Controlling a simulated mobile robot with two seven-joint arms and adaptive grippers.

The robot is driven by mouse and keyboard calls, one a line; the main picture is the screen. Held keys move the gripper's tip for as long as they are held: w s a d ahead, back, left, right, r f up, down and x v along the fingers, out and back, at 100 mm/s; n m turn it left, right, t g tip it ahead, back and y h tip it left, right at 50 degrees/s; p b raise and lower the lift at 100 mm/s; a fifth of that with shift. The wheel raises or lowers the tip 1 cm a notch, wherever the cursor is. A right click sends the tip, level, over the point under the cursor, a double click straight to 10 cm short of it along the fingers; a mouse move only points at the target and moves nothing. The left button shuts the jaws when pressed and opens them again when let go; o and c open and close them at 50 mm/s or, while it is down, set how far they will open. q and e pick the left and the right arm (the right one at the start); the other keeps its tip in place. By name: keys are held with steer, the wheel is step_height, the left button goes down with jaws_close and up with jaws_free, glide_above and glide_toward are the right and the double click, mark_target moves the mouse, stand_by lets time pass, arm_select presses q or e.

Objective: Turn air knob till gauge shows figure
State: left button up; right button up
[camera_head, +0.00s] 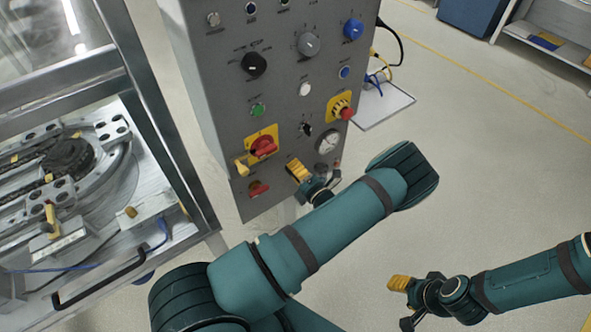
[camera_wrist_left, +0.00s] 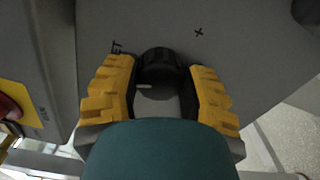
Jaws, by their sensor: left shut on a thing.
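My left gripper (camera_head: 298,170) is at the lower part of the grey control panel (camera_head: 228,110). In the left wrist view its yellow fingers (camera_wrist_left: 160,90) are shut on a black round knob (camera_wrist_left: 158,62) with a pale mark on it. A plus sign and part of a label are printed beside the knob. The gripper hides this knob in the head view. A round white-faced gauge (camera_head: 328,142) sits just above and right of the gripper; its reading is too small to tell. My right gripper (camera_head: 398,283) hangs away from the panel, apparently empty; its opening is unclear.
The panel carries a red switch on a yellow plate (camera_head: 263,146), a red-and-yellow button (camera_head: 341,108), a red knob (camera_head: 258,189) and several dials. A framed machine with a ring track (camera_head: 70,155) stands at left. The floor at right is open.

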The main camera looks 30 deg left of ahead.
arm_select(q)
steer(key=o, duration=1.2)
steer(key=shift+a, duration=0.1)
steer(key=v, duration=1.2)
